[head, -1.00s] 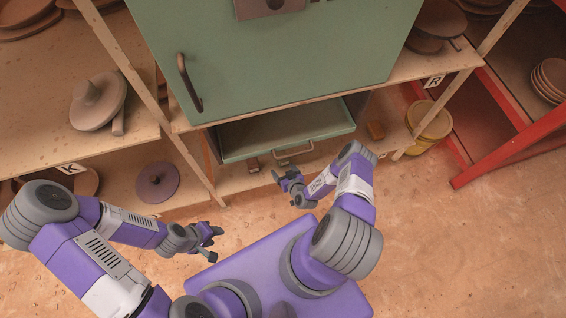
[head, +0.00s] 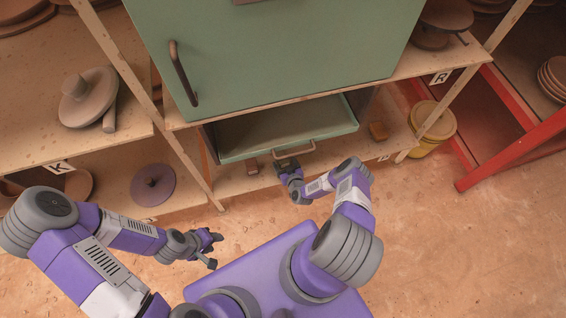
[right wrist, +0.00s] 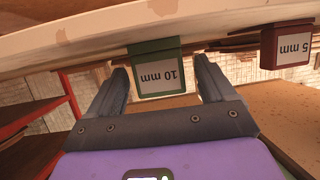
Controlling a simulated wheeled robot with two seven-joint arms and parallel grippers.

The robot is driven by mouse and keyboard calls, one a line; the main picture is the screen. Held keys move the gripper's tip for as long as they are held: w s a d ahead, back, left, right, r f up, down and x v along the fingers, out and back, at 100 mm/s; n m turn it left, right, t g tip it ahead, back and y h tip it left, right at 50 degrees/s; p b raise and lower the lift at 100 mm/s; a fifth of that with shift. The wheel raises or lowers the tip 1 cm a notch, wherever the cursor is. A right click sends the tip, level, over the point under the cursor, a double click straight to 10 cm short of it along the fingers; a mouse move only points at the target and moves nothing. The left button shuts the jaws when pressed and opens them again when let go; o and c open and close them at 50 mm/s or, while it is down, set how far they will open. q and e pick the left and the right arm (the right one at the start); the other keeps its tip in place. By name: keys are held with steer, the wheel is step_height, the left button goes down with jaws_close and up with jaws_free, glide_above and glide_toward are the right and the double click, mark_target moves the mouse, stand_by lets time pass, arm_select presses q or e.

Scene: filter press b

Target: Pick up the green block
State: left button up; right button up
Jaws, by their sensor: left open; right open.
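The green block (right wrist: 159,68), with a white label that reads "10 mm" upside down, is in the right wrist view. It lies between the two finger tips of my right gripper (right wrist: 163,80), which is open, with a gap on each side of the block. In the head view my right gripper (head: 286,164) is at the front edge of the low shelf, below the open drawer, and the green block cannot be made out there. My left gripper (head: 213,248) is open and empty, over the floor at the left.
A dark red block (right wrist: 285,46) labelled "5 mm" sits right of the green one in the right wrist view. The green drawer (head: 290,132) with its handle hangs open above my right gripper. Yellow buckets (head: 431,125) stand beyond.

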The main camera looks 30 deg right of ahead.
steer(key=c, duration=1.1)
